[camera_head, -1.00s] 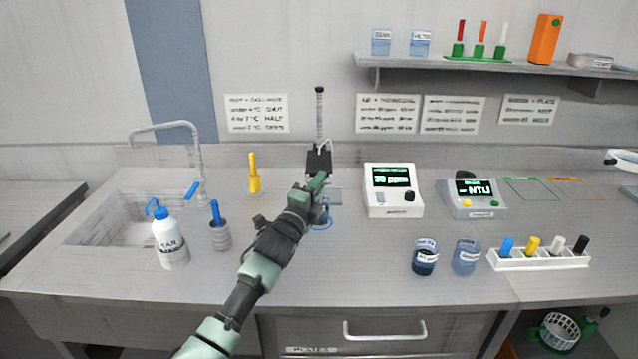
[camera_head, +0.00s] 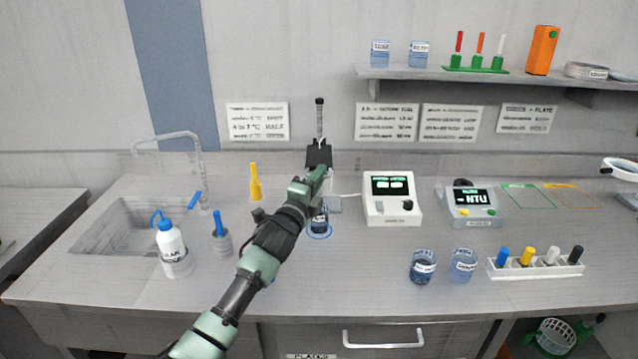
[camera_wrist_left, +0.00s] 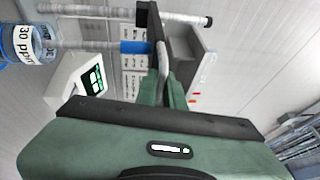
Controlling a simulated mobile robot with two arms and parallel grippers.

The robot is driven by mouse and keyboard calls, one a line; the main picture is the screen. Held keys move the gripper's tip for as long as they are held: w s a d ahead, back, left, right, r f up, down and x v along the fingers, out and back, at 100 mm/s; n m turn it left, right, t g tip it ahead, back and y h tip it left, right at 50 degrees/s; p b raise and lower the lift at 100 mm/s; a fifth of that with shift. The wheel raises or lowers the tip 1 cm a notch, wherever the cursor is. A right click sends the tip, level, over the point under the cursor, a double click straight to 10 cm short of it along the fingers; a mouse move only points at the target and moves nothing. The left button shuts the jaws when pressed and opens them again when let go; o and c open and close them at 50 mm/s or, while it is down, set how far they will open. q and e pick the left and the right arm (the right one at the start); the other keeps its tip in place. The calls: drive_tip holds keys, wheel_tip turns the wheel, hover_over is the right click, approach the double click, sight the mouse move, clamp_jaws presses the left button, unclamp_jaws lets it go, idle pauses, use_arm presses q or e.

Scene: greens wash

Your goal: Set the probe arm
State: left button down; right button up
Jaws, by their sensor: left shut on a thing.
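The probe stand has a grey upright post (camera_head: 319,118) at the back of the counter, with a black arm block (camera_head: 318,155) on it. My left gripper (camera_head: 322,174) is at this block, shut on the probe arm. The pale probe with a blue collar (camera_wrist_left: 132,47) points left, towards a clear vessel labelled 30 ppm (camera_wrist_left: 28,38). In the head view a small dark-filled vessel (camera_head: 319,222) stands below the arm, inside a blue ring. My right gripper is not in view.
A white meter (camera_head: 393,208) stands right of the stand, a grey NTU meter (camera_head: 471,207) beyond it. Two labelled beakers (camera_head: 423,267) and a marker rack (camera_head: 535,268) are at front right. A wash bottle (camera_head: 172,250) and sink (camera_head: 120,228) are left.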

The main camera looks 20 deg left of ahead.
use_arm(q)
wheel_tip(320, 180, up, 5)
drive_tip(key=shift+f+p, duration=0.1)
drive_tip(key=shift+p, duration=0.8)
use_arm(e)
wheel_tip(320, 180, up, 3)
use_arm(q)
drive_tip(key=c, duration=1.5)
unclamp_jaws()
drive_tip(key=shift+c, duration=0.2)
